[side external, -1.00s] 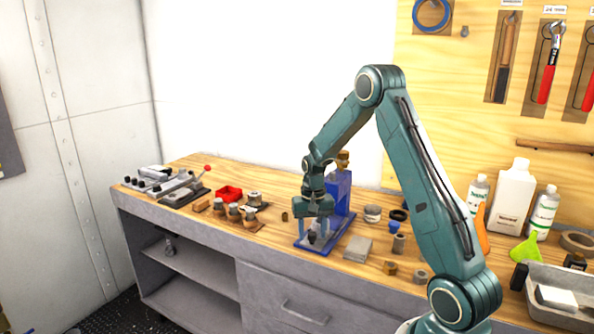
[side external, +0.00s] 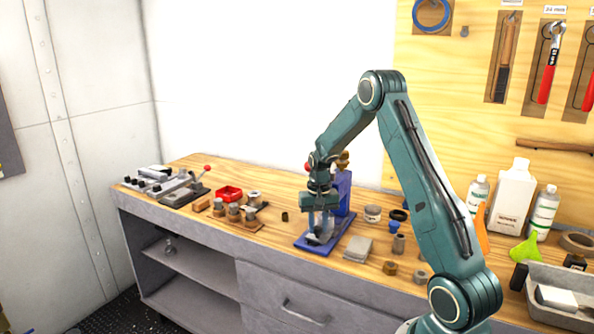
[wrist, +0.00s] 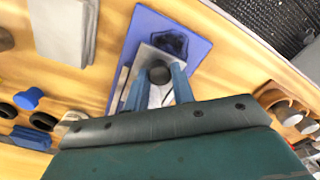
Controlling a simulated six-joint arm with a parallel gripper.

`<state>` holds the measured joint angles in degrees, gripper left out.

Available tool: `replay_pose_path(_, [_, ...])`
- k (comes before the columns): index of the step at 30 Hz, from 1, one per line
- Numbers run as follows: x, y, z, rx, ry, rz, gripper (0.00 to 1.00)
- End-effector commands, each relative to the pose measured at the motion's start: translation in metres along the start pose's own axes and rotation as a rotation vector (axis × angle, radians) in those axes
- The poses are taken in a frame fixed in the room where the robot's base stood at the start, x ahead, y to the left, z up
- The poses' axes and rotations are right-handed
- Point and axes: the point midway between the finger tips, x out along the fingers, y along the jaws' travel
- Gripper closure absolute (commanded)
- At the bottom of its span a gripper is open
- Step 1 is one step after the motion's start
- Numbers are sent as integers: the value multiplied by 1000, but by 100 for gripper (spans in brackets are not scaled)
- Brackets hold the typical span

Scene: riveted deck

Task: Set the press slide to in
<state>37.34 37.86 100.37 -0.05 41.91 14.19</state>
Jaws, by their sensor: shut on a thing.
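The press (side external: 343,190) is blue, with an upright column on a flat blue base plate (side external: 303,244). The base plate also shows in the wrist view (wrist: 190,32). The press slide is a grey plate (wrist: 143,58) lying on the base plate, with a round dark knob (wrist: 160,73) on it. My gripper (side external: 319,235) points down over the base plate, in front of the column. In the wrist view my gripper (wrist: 159,76) has its two blue fingers on either side of the knob, shut on it. In the side view the fingers mostly hide the knob and slide.
A grey block (side external: 358,248) lies just right of the base plate. Round containers (side external: 372,213) and small cylinders (side external: 398,243) stand further right. Bare bench top (side external: 280,233) lies between the weights and press.

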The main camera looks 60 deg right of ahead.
Motion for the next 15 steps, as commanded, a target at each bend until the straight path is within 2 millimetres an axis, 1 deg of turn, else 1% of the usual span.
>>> replay_pose_path(1, [0, 2, -3, 2, 4, 0, 100])
replay_pose_path(8, [-1, 2, -3, 1, 6, 0, 100])
replay_pose_path(9, [-1, 2, -3, 1, 6, 0, 71])
replay_pose_path(12, [-1, 2, -2, 1, 5, 0, 53])
replay_pose_path(15, [0, 1, -2, 1, 4, 0, 53])
